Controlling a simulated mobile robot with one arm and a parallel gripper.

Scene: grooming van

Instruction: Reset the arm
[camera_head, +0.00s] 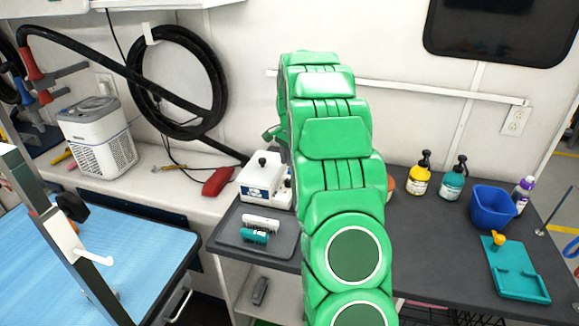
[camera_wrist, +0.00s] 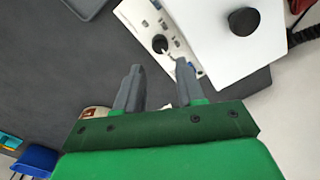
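My green arm stands upright in the middle of the head view, over the front of the dark grey counter (camera_head: 425,235), and hides part of it. In the wrist view my gripper (camera_wrist: 159,65) has two grey fingers spread apart, with a clear gap and nothing held between them. The fingers point toward a white box-shaped device with black knobs (camera_wrist: 215,40), which also shows left of the arm in the head view (camera_head: 262,187). I cannot tell whether a fingertip touches it. My gripper is hidden behind the arm in the head view.
A grey tray (camera_head: 283,243) with brushes lies left of the arm. Right of it stand a yellow bottle (camera_head: 419,180), a teal bottle (camera_head: 453,185), a blue bucket (camera_head: 490,207) and a teal tray (camera_head: 518,272). A blue-topped table (camera_head: 110,265) is at left. The counter's right middle is clear.

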